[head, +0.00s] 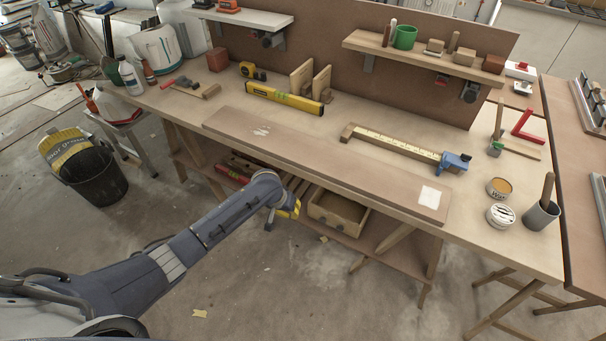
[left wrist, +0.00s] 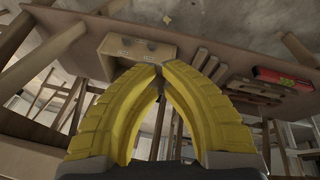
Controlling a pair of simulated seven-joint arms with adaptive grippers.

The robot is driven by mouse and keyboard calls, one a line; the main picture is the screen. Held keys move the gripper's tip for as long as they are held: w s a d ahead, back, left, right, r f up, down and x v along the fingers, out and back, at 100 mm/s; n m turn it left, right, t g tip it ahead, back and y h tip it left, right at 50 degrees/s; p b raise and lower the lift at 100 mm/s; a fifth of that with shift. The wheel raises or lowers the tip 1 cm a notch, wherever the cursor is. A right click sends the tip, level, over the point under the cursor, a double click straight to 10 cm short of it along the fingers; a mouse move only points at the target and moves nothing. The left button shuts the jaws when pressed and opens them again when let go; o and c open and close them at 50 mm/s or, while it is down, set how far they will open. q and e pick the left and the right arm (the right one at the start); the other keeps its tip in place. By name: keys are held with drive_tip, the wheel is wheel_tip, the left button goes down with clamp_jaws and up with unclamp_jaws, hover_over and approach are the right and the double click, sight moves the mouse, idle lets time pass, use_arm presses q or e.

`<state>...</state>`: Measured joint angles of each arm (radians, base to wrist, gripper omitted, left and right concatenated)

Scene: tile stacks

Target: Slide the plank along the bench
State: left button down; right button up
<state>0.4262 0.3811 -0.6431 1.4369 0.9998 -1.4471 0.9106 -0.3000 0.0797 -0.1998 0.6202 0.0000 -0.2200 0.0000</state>
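The plank (head: 310,155) is a long, flat brown board lying on the bench (head: 480,220) along its front edge. It has a white patch near its right end and pale scuffs near its left part. My left gripper (head: 285,215) is in front of the bench, below the plank's level and apart from it. In the left wrist view its yellow fingers (left wrist: 160,68) meet at the tips with nothing seen between them. The plank cannot be made out in that view. My right gripper is not in view.
Behind the plank lie a yellow level (head: 284,98) and a wooden bar with a blue end (head: 400,145). Tins (head: 500,215) and a grey cup (head: 541,215) stand right of the plank. A wooden drawer box (head: 338,212) sits on the lower shelf, also in the left wrist view (left wrist: 125,48).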

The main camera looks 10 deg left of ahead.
use_arm(q)
wheel_tip(320, 180, up, 24)
drive_tip(key=d+m+y, duration=0.1)
drive_tip(key=m, duration=0.2)
drive_tip(key=shift+w+d+f, duration=0.35)
drive_tip(key=shift+w+f, duration=0.6)
drive_tip(key=shift+f, duration=0.55)
drive_tip(key=shift+w+d+f, duration=0.4)
drive_tip(key=shift+w+f, duration=0.6)
drive_tip(key=shift+f, duration=0.55)
drive_tip(key=shift+w+d+f, duration=0.35)
drive_tip(key=shift+w+f, duration=0.6)
drive_tip(key=shift+f, duration=0.55)
drive_tip(key=shift+w+a, duration=0.1)
